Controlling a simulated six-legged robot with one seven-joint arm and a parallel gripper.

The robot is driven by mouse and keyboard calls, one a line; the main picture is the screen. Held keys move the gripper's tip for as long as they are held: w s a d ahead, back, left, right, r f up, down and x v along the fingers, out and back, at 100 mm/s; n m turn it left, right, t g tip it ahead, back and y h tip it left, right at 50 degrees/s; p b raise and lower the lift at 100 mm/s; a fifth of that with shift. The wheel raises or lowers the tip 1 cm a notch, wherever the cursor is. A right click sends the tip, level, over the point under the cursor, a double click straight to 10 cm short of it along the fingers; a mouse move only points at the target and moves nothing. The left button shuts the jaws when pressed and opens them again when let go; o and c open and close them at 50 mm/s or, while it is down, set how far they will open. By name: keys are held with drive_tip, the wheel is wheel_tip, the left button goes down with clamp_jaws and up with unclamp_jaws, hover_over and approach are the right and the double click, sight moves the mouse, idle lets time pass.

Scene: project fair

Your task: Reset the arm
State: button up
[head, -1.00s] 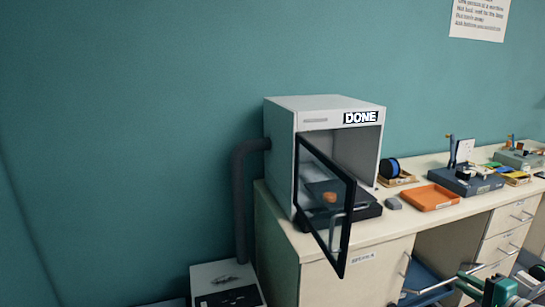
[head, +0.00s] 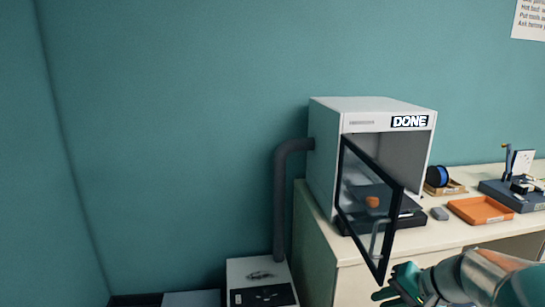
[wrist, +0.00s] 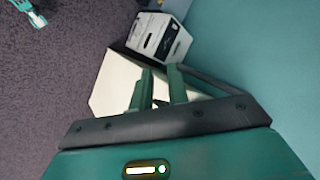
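My gripper (head: 398,286) shows at the lower right of the head view, in front of the counter and below the open door of the white cabinet. In the wrist view my gripper (wrist: 158,88) has its two green fingers apart with a gap between them, and nothing shows in the gap. My arm enters the head view from the lower right corner.
The white cabinet (head: 322,150) marked DONE stands on the counter (head: 440,236), its glass door (head: 383,270) swung open. An orange object (head: 372,202) shows through the glass. An orange tray (head: 480,209) lies to the right. A white box (head: 238,268) stands on the floor below the grey pipe (head: 279,210).

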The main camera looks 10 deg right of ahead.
drive_tip(key=s+a+r+n+h, duration=0.2)
drive_tip(key=s+a+n, duration=0.2)
drive_tip(key=a, duration=0.3)
drive_tip(key=s+a+r+n+h, duration=0.2)
drive_tip(key=s+a+n+h, duration=0.1)
drive_tip(key=s+a, duration=0.4)
drive_tip(key=shift+a+n+g, duration=0.3)
drive_tip(key=shift+n, duration=0.2)
